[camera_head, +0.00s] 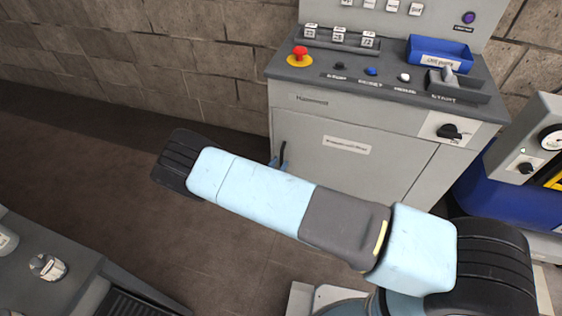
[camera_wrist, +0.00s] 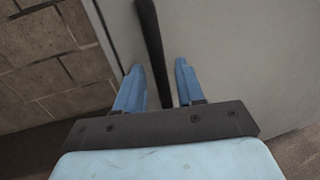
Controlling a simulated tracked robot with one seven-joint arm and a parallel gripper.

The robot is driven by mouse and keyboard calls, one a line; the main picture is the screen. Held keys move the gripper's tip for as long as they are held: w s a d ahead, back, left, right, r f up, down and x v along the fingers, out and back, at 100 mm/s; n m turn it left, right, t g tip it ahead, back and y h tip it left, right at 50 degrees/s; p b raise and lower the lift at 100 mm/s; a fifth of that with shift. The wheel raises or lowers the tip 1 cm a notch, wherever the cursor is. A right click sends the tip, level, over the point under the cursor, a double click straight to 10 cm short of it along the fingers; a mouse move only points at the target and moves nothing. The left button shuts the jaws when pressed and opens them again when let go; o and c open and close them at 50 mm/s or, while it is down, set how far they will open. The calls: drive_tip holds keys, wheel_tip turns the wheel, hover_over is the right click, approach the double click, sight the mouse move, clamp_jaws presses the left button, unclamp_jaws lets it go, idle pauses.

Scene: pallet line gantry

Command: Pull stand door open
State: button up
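The grey stand (camera_head: 285,95) stands against the wall, in the upper right of the head view. Its front door (camera_head: 385,165), with a white label, looks shut. A dark upright bar handle (camera_head: 283,151) is at the door's left side; it also shows in the wrist view (camera_wrist: 149,35). My gripper (camera_wrist: 158,66) is open, with one blue finger on each side of the handle. Gaps show between the bar and both fingers. In the head view only a bit of blue finger (camera_head: 274,162) shows by the handle; my arm hides the rest and the door's lower left.
The stand's top has a red emergency button (camera_head: 300,54), several small buttons and a blue tray (camera_head: 440,54). A blue machine with a gauge (camera_head: 551,138) is close on the right. A grey bench (camera_head: 40,275) is at lower left. The floor left of the stand is clear.

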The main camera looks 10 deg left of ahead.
drive_tip(key=shift+x, duration=1.15)
drive_tip(key=shift+c, duration=0.2)
clamp_jaws()
